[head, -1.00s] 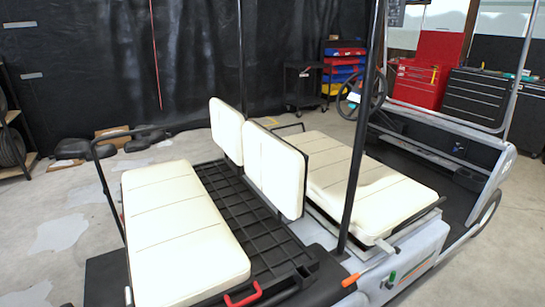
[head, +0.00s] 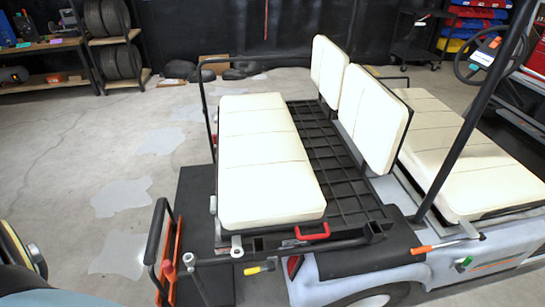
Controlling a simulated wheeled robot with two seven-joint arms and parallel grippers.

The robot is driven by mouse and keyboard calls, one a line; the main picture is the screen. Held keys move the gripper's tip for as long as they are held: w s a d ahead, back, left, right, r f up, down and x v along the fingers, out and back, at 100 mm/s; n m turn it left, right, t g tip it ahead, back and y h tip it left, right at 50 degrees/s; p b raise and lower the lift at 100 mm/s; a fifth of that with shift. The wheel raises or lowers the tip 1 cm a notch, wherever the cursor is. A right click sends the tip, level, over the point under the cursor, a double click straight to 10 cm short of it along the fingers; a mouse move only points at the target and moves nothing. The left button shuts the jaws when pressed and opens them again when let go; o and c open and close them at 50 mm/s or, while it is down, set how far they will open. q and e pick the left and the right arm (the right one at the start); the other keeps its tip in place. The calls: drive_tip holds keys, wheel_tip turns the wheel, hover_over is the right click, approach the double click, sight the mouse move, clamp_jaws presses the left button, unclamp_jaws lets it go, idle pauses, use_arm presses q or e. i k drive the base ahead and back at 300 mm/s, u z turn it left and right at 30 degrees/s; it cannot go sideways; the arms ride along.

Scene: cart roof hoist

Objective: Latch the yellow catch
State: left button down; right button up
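The yellow catch (head: 258,268) shows as a small yellow-tipped lever low at the rear of the cart, below the cream rear seat (head: 265,160). I cannot tell from this view whether the catch is engaged. Neither of my grippers is in view.
An orange-gripped lever (head: 430,248) and a green knob (head: 463,263) are on the cart's side. An orange panel with a black bar (head: 160,240) stands at the rear. Clear floor (head: 90,170) lies left; shelves with tires (head: 108,35) stand behind.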

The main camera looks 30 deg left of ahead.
sight(270, 267)
drive_tip(key=k, duration=0.5)
drive_tip(key=z, duration=1.2)
drive_tip(key=i, duration=1.05)
drive_tip(key=u, duration=2.1)
